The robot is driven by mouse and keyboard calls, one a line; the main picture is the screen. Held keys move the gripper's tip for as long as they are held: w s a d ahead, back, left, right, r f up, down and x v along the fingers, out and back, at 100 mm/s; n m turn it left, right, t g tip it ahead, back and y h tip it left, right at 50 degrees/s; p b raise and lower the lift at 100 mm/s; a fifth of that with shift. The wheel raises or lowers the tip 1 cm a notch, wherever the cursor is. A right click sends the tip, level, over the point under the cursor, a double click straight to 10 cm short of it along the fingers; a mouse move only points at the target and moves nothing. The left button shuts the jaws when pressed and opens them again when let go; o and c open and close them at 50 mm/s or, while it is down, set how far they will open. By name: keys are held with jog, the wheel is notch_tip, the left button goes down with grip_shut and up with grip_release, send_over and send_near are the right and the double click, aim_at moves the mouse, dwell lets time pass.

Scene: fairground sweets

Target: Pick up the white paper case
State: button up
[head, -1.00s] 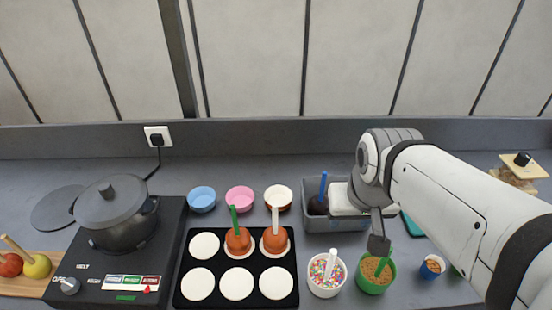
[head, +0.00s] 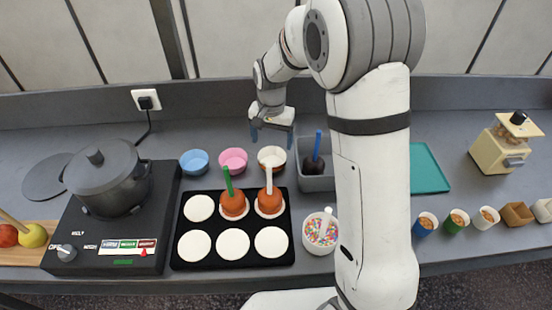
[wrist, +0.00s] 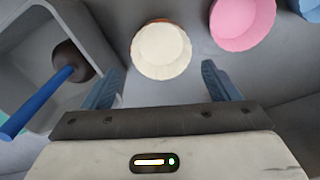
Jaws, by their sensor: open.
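The white paper case (head: 272,157) stands on the grey counter at the right end of a row of paper cases, its outer side looking brownish. In the wrist view the white case (wrist: 161,48) is round and empty, just ahead of and between my fingertips. My gripper (head: 272,137) is open and empty, pointing down above and slightly behind the case in the head view. Its two blue fingers also show in the wrist view (wrist: 163,72), one on each side. I cannot tell the exact height above the case.
A pink case (head: 233,160) and a blue case (head: 194,162) stand to the left. A grey bin (head: 316,180) with a blue-sticked dark apple is close on the right. A black tray (head: 232,264) with white discs and two caramel apples lies in front. My arm hides part of the counter.

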aim_at(272, 163)
jog(key=shift+w+a+f, duration=0.2)
jog(key=shift+f, duration=0.5)
jog(key=f+p, duration=0.1)
jog(key=f, duration=0.6)
jog(key=shift+d+p, duration=0.2)
jog(key=shift+p, duration=0.15)
jog(key=shift+c, duration=0.2)
jog(key=c, duration=0.6)
jog(key=shift+c, duration=0.3)
